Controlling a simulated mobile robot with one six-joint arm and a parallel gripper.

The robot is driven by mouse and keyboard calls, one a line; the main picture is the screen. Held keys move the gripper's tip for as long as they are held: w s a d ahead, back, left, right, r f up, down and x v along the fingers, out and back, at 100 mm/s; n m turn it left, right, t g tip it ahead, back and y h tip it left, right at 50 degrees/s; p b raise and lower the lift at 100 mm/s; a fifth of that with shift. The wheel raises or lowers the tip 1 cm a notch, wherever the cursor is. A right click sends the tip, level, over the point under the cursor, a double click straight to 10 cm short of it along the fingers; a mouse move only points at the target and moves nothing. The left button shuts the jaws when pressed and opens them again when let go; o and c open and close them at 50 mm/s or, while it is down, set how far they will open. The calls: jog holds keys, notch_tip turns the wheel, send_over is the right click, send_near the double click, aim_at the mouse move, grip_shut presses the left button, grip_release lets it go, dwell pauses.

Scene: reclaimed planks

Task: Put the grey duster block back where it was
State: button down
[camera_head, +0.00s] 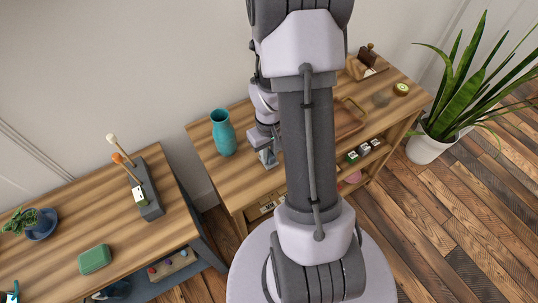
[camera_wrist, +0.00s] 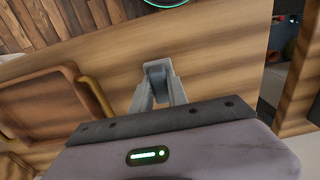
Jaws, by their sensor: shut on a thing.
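The grey duster block (camera_wrist: 158,69) shows in the wrist view as a small grey piece between the fingertips of my gripper (camera_wrist: 157,88). My gripper is shut on it, over the bare wooden top near the edge. In the head view my gripper (camera_head: 264,146) points down at the right-hand table (camera_head: 238,174), just right of the teal vase (camera_head: 224,138), and the block (camera_head: 268,158) shows at its tip. I cannot tell whether the block touches the tabletop. My arm hides part of this table.
A brown tray with a handle (camera_wrist: 45,95) lies left of my gripper in the wrist view; it is right of my arm in the head view (camera_head: 346,121). The left table holds a dark rack (camera_head: 148,190), a green box (camera_head: 94,259) and a potted bonsai (camera_head: 42,224). A tall plant (camera_head: 424,148) stands right.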

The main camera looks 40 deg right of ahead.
jog(key=shift+f, duration=0.2)
jog(key=c, duration=1.3)
grip_release()
jog(key=shift+r, duration=0.1)
notch_tip(320, 180, up, 12)
jog(key=r+p, duration=0.1)
jog(key=p, duration=0.4)
jog(key=w+a+r+t, duration=0.2)
jog(key=a+r+t, duration=0.1)
jog(key=a+r, duration=0.8)
jog(key=s+a+r+t+y, duration=0.1)
jog(key=s+a+r, duration=0.3)
jog(key=a+r, duration=0.1)
jog(key=s+a+r+m+t+y, duration=0.1)
jog(key=s+a+r, duration=0.3)
jog(key=a, duration=0.4)
jog(key=shift+s+r+m+t, duration=0.3)
jog(key=shift+s+r+t, duration=0.1)
jog(key=shift+s, duration=0.15)
